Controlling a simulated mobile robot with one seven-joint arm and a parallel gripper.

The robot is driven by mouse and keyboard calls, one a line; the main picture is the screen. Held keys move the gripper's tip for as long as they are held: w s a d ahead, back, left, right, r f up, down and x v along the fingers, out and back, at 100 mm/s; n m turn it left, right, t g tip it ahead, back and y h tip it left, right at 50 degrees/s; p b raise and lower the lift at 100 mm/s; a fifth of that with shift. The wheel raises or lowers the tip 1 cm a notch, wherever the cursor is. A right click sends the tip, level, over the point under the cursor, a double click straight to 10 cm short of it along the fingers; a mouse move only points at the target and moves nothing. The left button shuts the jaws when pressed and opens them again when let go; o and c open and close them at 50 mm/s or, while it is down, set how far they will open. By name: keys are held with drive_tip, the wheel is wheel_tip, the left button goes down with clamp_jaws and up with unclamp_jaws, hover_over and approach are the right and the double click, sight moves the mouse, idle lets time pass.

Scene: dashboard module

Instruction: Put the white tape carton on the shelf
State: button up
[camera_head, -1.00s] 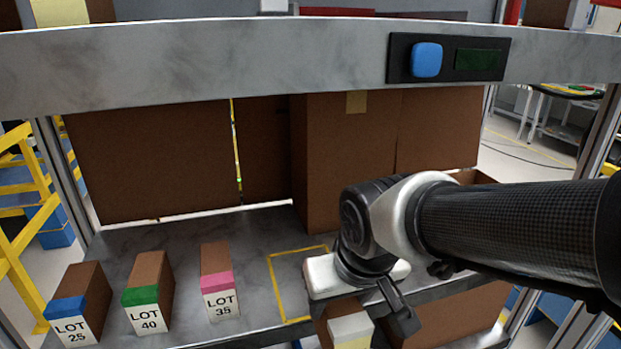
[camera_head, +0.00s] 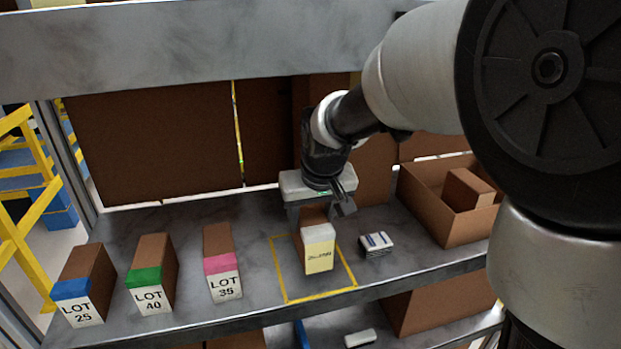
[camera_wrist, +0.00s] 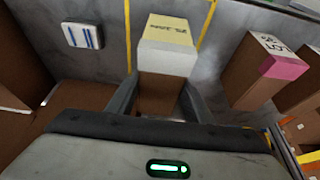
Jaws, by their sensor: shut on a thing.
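The white tape carton (camera_head: 318,252) is a brown box with white tape and a yellow label on its front. It is upright over the yellow-outlined square (camera_head: 322,294) on the grey shelf (camera_head: 255,250). I cannot tell whether its base touches the shelf. My gripper (camera_head: 324,203) comes from behind and above and is shut on the carton. In the wrist view, the carton (camera_wrist: 167,58) sits between the two fingers of my gripper (camera_wrist: 160,98), its label facing away from the palm.
To the left stand cartons with pink (camera_head: 219,264), green (camera_head: 147,280) and blue (camera_head: 77,290) tape. A small white-and-blue pack (camera_head: 377,243) lies close right of the outline. An open brown box (camera_head: 438,208) stands farther right. Tall brown panels (camera_head: 155,150) close the back.

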drive_tip(key=shift+w+a+r, duration=0.1)
drive_tip(key=shift+w+a, duration=0.05)
drive_tip(key=shift+w, duration=0.3)
drive_tip(key=shift+f, duration=1.8)
drive_tip(key=shift+f, duration=0.15)
drive_tip(key=o, duration=1.4)
